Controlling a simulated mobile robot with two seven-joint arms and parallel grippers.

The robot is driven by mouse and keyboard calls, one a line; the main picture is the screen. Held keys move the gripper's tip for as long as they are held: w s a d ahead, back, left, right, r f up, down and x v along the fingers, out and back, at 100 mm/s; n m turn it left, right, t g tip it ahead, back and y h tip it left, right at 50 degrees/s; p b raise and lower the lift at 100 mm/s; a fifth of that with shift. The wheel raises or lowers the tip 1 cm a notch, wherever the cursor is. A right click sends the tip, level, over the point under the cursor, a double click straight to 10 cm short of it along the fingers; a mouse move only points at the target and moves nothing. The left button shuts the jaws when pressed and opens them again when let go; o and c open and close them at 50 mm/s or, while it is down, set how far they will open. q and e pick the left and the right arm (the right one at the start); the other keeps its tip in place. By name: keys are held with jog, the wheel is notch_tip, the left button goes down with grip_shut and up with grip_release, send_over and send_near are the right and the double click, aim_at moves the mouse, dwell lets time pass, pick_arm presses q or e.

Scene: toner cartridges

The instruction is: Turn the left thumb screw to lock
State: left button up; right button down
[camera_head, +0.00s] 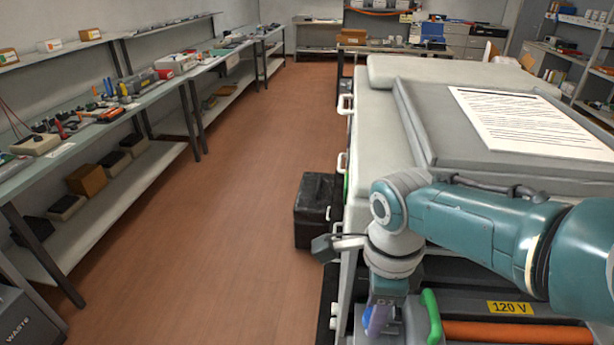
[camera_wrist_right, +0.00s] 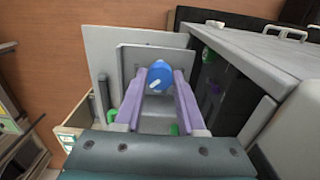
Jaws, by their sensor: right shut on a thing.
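A blue thumb screw (camera_wrist_right: 160,73) with a short slanted white mark sits in front of an upright grey plate (camera_wrist_right: 128,62) in the right wrist view. My right gripper (camera_wrist_right: 158,84) has its two purple fingers on either side of the screw, shut on it. Whether this is the left screw cannot be told from these views. My left gripper is not in view.
The machine's open front holds a green handle (camera_head: 432,318), an orange roller (camera_head: 515,332) and a 120 V label (camera_head: 509,307). A black box (camera_head: 315,210) stands on the floor beside the machine. Shelves with tools line the left wall; the floor between is clear.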

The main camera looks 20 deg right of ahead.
dwell(0.5)
jog(key=c, duration=0.5)
grip_release()
notch_tip(320, 180, up, 8)
jog(key=p, duration=0.4)
jog(key=shift+r, duration=1)
